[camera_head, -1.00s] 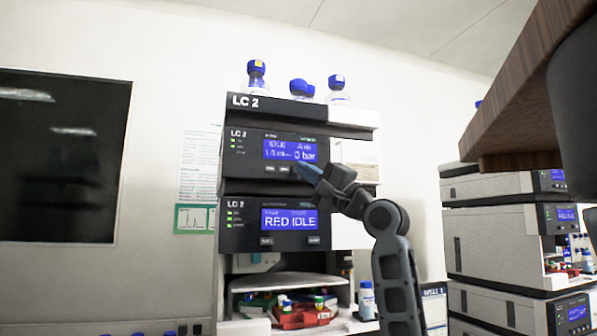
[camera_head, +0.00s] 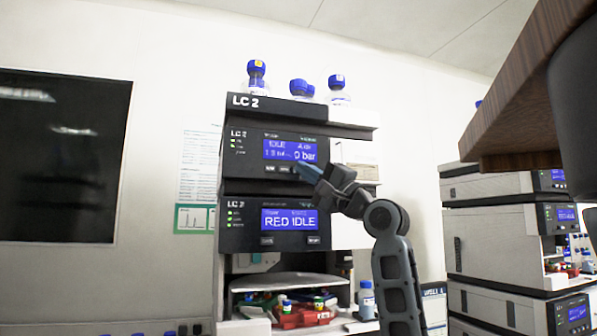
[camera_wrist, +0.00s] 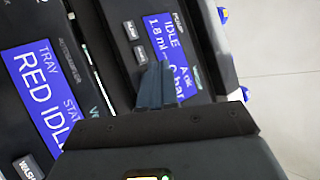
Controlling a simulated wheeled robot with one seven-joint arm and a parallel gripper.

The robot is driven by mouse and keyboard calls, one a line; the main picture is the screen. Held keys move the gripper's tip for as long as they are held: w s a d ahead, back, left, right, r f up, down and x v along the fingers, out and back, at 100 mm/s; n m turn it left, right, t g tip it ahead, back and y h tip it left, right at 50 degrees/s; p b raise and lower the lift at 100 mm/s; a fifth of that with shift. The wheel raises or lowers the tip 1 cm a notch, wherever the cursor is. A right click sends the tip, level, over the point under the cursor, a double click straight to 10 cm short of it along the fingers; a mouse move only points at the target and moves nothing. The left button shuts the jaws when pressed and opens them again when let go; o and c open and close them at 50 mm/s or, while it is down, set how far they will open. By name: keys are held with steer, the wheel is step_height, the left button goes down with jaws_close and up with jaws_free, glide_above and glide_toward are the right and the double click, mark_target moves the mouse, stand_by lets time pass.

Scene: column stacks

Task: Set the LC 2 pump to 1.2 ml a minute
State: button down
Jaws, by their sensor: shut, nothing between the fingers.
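The LC 2 pump (camera_head: 238,160) is the dark-fronted module below the top tray of the LC 2 stack. Two small buttons, one (camera_wrist: 131,30) and another (camera_wrist: 140,55), sit beside the display. My gripper (camera_head: 301,167) is shut and empty, its tips at the pump front just under the display's right end. In the wrist view its fingertips (camera_wrist: 160,66) overlap the display edge; contact cannot be told.
Below the pump is a module with a RED IDLE display (camera_head: 289,220). Blue-capped bottles (camera_head: 338,92) stand on top of the stack. A wooden shelf edge (camera_head: 520,161) juts in at upper right, above another instrument stack (camera_head: 495,235).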

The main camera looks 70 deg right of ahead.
steer(key=shift+w+d, duration=0.1)
steer(key=shift+d, duration=0.05)
steer(key=shift+w+d, duration=0.2)
steer(key=shift+w+d, duration=0.25)
steer(key=shift+d, duration=0.05)
stand_by(0.8)
steer(key=shift+s+a, duration=0.1)
stand_by(0.4)
steer(key=shift+s+a+p, duration=0.4)
steer(key=shift+s+a, duration=0.05)
steer(key=shift+a, duration=0.1)
steer(key=shift+a, duration=0.1)
steer(key=s+a, duration=0.1)
steer(key=s+a+p, duration=0.1)
steer(key=s+a, duration=0.1)
steer(key=shift+s+a, duration=0.1)
steer(key=shift+a, duration=0.2)
stand_by(2.5)
